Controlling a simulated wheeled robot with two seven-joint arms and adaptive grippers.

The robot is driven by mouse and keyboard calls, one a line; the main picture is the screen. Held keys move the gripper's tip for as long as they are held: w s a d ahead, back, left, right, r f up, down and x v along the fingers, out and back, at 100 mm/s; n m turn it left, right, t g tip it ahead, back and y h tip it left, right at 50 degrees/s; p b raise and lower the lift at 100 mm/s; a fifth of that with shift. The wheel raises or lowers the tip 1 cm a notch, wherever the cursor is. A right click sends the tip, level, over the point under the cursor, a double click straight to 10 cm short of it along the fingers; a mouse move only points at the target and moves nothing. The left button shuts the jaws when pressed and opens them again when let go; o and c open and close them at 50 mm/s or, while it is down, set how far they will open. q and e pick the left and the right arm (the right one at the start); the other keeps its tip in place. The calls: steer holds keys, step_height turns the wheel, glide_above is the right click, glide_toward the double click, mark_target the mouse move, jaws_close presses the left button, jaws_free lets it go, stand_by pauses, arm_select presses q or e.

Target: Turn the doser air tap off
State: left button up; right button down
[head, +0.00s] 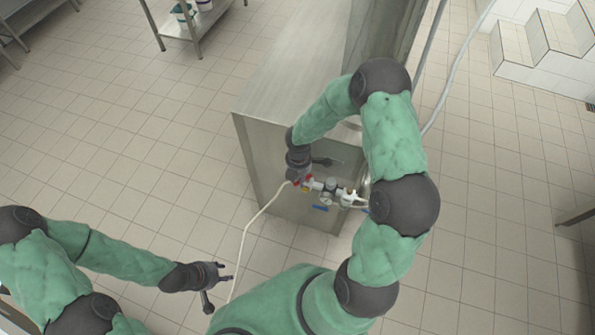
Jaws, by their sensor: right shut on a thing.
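The air fittings (330,189), a row of white and metal valve parts, are on the end of the steel machine. A small red handle (308,179) shows at their left end, taken as the doser air tap. My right gripper (303,181) reaches down from above and is shut at this red handle; its fingers partly hide the handle, and its exact angle cannot be made out. My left gripper (232,271) is empty over the floor at lower left, its fingers apart.
The steel machine body (290,90) fills the centre back. A blue handle (320,208) sits below the fittings. A pale hose (247,228) runs from the fittings down to the floor. White steps (550,45) stand at upper right. Tiled floor at left is clear.

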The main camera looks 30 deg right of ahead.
steer(key=shift+s+d+n+p, duration=0.1)
steer(key=shift+s+n+p, duration=0.25)
steer(key=shift+n+p, duration=0.5)
steer(key=shift+s+n+p, duration=0.35)
steer(key=shift+n+p, duration=0.1)
steer(key=shift+n, duration=0.8)
steer(key=c, duration=1.1)
jaws_free()
steer(key=shift+o, duration=0.2)
step_height(320, 180, up, 12)
